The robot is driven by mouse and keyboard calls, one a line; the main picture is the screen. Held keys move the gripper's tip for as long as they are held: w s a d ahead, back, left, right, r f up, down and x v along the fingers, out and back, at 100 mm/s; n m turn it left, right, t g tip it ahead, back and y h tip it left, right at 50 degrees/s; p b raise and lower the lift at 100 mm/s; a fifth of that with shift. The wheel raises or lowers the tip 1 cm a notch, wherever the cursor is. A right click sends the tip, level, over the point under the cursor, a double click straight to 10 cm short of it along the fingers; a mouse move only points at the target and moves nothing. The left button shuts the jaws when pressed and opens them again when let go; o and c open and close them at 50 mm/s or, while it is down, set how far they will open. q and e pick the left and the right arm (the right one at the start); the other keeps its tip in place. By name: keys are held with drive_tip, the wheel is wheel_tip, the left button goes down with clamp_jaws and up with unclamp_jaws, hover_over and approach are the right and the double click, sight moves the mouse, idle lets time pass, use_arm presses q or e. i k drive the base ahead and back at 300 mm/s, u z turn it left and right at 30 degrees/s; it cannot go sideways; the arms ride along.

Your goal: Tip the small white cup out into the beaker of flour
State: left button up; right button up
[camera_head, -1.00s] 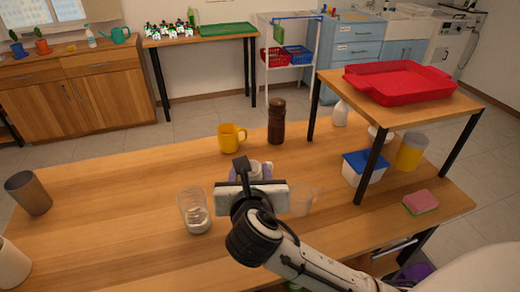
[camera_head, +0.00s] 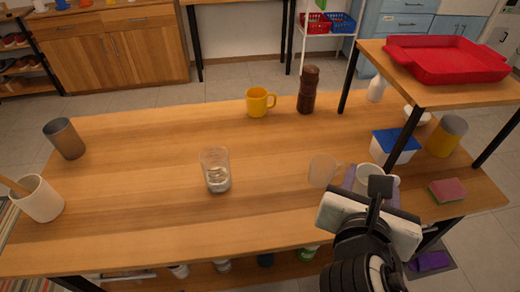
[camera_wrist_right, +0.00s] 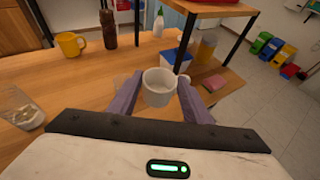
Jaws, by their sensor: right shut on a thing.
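The small white cup (camera_head: 368,178) is upright between the purple fingers of my right gripper (camera_head: 372,188), which is shut on it. In the right wrist view the cup (camera_wrist_right: 159,88) sits between both fingers with its handle to the right; its contents are not clear. The beaker (camera_head: 215,172) is clear glass with whitish stuff at the bottom. It stands on the table well to the left of the gripper, and at the left edge of the right wrist view (camera_wrist_right: 22,112). My left gripper is not in view.
A clear jug (camera_head: 322,171) stands between the beaker and my gripper. A yellow mug (camera_head: 258,103) and brown bottle (camera_head: 307,90) are behind. A blue-lidded tub (camera_head: 394,146), sponge (camera_head: 447,190) and raised shelf (camera_head: 440,92) are at right. The table's left middle is clear.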

sight(213, 160)
drive_tip(key=z, duration=1.45)
drive_tip(key=k, duration=1.1)
drive_tip(key=u, duration=1.5)
drive_tip(key=i, duration=0.5)
drive_tip(key=u, duration=0.1)
